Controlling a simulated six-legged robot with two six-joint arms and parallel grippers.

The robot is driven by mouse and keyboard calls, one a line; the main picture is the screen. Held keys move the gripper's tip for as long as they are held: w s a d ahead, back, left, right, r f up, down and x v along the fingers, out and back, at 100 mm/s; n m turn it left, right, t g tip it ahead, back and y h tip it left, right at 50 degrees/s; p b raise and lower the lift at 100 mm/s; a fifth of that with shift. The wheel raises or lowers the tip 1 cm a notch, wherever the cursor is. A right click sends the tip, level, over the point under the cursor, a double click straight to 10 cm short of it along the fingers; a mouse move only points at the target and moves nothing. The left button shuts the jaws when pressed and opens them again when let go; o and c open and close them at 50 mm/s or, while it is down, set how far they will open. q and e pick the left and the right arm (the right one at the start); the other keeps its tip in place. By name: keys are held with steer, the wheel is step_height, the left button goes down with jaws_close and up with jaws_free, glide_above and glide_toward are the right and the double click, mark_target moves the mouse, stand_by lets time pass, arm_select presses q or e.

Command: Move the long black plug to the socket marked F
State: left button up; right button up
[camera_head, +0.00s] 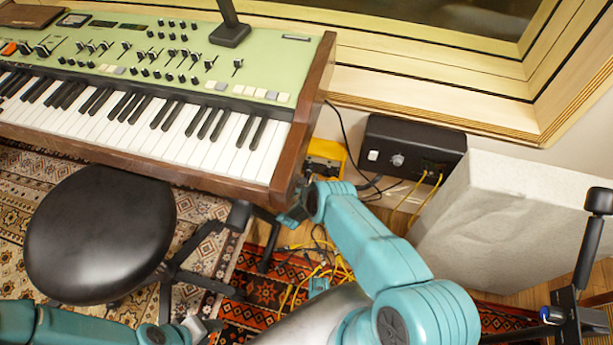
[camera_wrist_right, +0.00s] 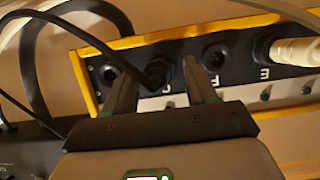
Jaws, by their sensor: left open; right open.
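In the right wrist view a black plug (camera_wrist_right: 157,77) with a cable sits in a socket of a yellow-framed black panel (camera_wrist_right: 185,62). My right gripper (camera_wrist_right: 160,82) is open, with one finger on each side of this plug. I cannot tell whether the fingers touch it. The socket marked F (camera_wrist_right: 214,54) is empty and lies just right of the right finger. In the head view the panel's yellow housing (camera_head: 327,153) stands beside the keyboard's right end, partly hidden by my right arm. My left gripper (camera_head: 197,328) is open and empty at the bottom, over the rug.
A cream plug (camera_wrist_right: 285,50) fills the socket marked E; another empty socket (camera_wrist_right: 109,74) is at the left. Dark and pale cables arch over the panel. The keyboard (camera_head: 170,100), a black power box (camera_head: 410,145), a grey block (camera_head: 510,215) and a stool (camera_head: 100,235) stand close around.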

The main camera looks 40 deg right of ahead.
stand_by(0.3)
jaws_close()
stand_by(0.4)
